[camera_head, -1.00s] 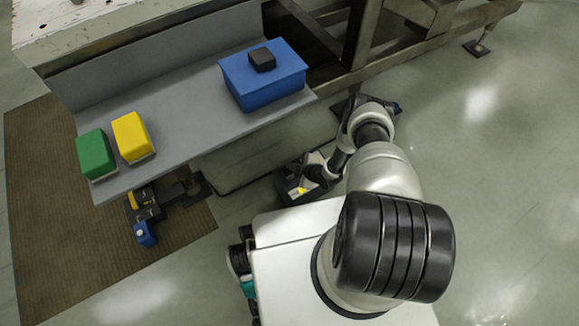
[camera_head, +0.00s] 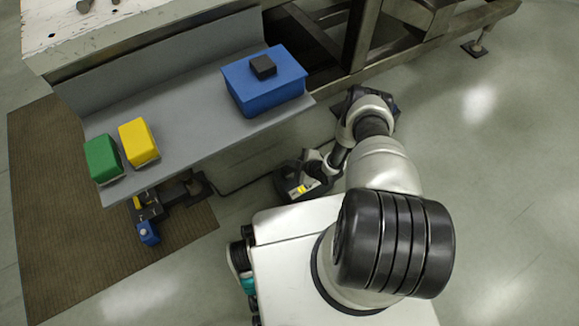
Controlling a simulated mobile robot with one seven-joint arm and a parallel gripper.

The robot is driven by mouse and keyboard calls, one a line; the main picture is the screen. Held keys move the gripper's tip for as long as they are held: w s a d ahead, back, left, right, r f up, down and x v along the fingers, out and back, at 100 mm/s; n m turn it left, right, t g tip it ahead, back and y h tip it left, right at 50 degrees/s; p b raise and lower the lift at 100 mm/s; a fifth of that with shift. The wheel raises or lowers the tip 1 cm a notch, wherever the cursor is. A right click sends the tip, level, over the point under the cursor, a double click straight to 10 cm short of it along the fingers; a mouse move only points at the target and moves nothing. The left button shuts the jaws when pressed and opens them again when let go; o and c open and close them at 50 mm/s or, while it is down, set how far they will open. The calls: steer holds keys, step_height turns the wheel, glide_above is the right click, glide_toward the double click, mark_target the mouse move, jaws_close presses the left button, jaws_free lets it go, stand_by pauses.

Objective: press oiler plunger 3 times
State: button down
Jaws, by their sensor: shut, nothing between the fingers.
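The blue box (camera_head: 270,92) stands on the right end of the grey shelf. A small black block (camera_head: 263,67) sits on its top; I take these to be the oiler and its plunger. My gripper (camera_head: 298,189), a dark unit with a small yellow patch, is at the end of my folded arm. It is low in front of the shelf, below and apart from the blue box. It is shut and holds nothing that I can see. Its fingertips are too small and dark to make out.
A yellow block (camera_head: 138,141) and a green block (camera_head: 102,159) stand on the left part of the grey shelf (camera_head: 190,119). A black device with a blue end (camera_head: 148,233) is below its front edge, over a brown mat (camera_head: 60,240).

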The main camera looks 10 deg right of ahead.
step_height(320, 180, up, 4)
steer(key=shift+f+p, duration=0.15)
steer(key=shift+p, duration=0.95)
stand_by(1.5)
steer(key=shift+r+b, duration=0.9)
steer(key=shift+r, duration=1)
steer(key=shift+f, duration=0.15)
steer(key=b, duration=0.5)
glide_above(289, 172)
steer(key=d, duration=0.1)
steer(key=f, duration=0.4)
steer(key=w+f, duration=0.1)
steer(key=f, duration=0.1)
steer(key=shift+d+f, duration=0.15)
steer(key=shift+d, duration=0.05)
steer(key=shift+f, duration=1.15)
steer(key=shift+f, duration=0.15)
steer(key=shift+f, duration=0.25)
